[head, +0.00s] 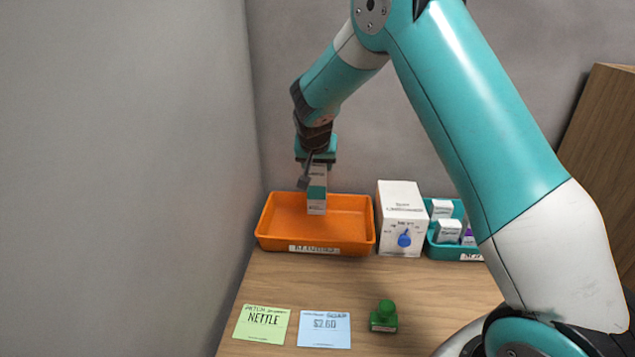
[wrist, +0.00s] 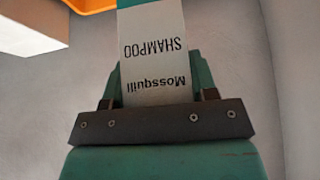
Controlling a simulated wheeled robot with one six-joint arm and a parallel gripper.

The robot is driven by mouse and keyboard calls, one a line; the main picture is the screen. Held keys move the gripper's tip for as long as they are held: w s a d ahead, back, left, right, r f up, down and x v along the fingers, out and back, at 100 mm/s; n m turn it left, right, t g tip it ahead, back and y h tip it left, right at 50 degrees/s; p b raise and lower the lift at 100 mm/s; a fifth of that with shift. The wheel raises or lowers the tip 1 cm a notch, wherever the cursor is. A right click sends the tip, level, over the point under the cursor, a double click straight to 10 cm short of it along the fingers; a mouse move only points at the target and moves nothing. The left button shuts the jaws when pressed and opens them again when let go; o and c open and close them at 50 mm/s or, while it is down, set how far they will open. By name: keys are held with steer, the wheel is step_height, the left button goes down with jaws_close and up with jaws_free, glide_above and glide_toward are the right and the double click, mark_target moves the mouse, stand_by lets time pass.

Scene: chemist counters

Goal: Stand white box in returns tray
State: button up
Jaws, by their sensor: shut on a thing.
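In the wrist view the white box (wrist: 153,60) reads "Mossquill SHAMPOO", upside down, between the fingers of my gripper (wrist: 155,98). The orange tray (head: 274,240) has a label on its front that I read only doubtfully as returns. The tray looks otherwise empty. The box's lower end shows in front of the tray's back wall; I cannot tell whether it touches the floor of the tray. A corner of the orange tray shows in the wrist view (wrist: 92,5).
A large white carton (head: 402,215) with a blue picture stands just right of the orange tray. A teal tray (head: 446,251) with several small boxes is beyond it. A green card (head: 262,324), a blue card (head: 324,329) and a green stamp-like object (head: 384,317) lie in front. A wall is close on the left.

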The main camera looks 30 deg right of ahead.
mark_target(318, 183)
steer(key=shift+f+p, duration=0.5)
steer(key=shift+f, duration=2.9)
steer(key=o, duration=1.2)
steer(key=shift+r, duration=0.25)
steer(key=b+v, duration=0.2)
steer(key=v, duration=0.9)
steer(key=s+a+r+n+g+y, duration=0.1)
steer(key=s+a+n, duration=0.3)
steer(key=s, duration=0.7)
steer(key=s+a+r+n+g+y, duration=0.2)
steer(key=s+a+r+n+y, duration=0.2)
steer(key=s+a, duration=0.3)
steer(key=s+a+r+n+g+y, duration=0.2)
steer(key=s+a+n, duration=0.4)
steer(key=s, duration=1)
steer(key=shift+s+a+r+y, duration=0.25)
steer(key=shift+s+r+y, duration=0.15)
steer(key=shift+r, duration=0.15)
